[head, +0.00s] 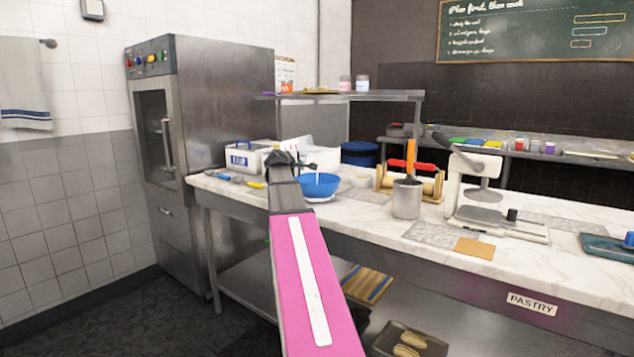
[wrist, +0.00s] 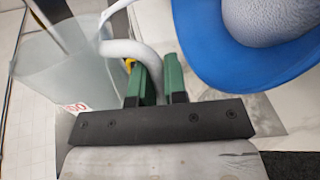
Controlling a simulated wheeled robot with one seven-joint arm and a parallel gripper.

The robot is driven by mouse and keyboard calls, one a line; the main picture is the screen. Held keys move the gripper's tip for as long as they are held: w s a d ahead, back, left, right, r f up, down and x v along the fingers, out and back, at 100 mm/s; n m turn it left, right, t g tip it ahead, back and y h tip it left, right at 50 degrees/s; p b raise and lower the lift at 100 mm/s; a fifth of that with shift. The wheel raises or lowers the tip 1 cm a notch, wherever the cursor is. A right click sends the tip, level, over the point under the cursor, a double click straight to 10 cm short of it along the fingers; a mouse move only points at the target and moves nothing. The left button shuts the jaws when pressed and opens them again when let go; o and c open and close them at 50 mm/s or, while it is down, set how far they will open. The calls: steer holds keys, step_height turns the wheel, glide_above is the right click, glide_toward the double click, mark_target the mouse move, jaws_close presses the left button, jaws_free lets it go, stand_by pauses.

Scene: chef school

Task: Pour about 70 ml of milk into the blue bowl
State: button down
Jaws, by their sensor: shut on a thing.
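The blue bowl (head: 326,190) stands on the marble worktop, just right of my gripper (head: 292,158) in the head view. In the wrist view the bowl (wrist: 218,62) fills the upper right, with a pale, grainy-looking mass inside. My gripper (wrist: 158,82) has green fingers shut on a curved white handle (wrist: 124,48), apparently the milk jug's.
A steel oven (head: 200,120) is at left.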

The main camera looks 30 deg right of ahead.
steer(key=shift+w+a+f+n, duration=0.3)
steer(key=shift+w+a+n, duration=0.1)
steer(key=shift+w+n, duration=0.2)
steer(key=shift+s+d+f+n+g+h, duration=0.3)
steer(key=shift+s+n+g+h, duration=0.1)
steer(key=shift+s+n+h, duration=0.15)
steer(key=shift+s+d+r+n+g+h, duration=0.15)
steer(key=shift+r+n+h, duration=0.05)
steer(key=shift+r+n, duration=0.25)
steer(key=shift+s+d+r+n+g+h, duration=0.15)
steer(key=shift+r+n, duration=0.15)
steer(key=shift+n, duration=0.1)
steer(key=shift+r, duration=0.1)
stand_by(0.5)
steer(key=shift+s+d+r+n, duration=0.25)
steer(key=shift+r+n, duration=0.15)
steer(key=shift+n, duration=0.1)
steer(key=shift+f+n+g+h, duration=0.3)
steer(key=shift+n+h, duration=0.2)
steer(key=shift+n, duration=0.4)
steer(key=shift+w+a+r+n+h+b, duration=0.2)
steer(key=shift+w+n+h+b, duration=0.25)
steer(key=shift+n, duration=0.55)
steer(key=n, duration=0.1)
steer(key=r+n+h, duration=0.1)
steer(key=w+a+n, duration=0.1)
steer(key=shift+r+n+h, duration=0.25)
steer(key=shift+n, duration=0.15)
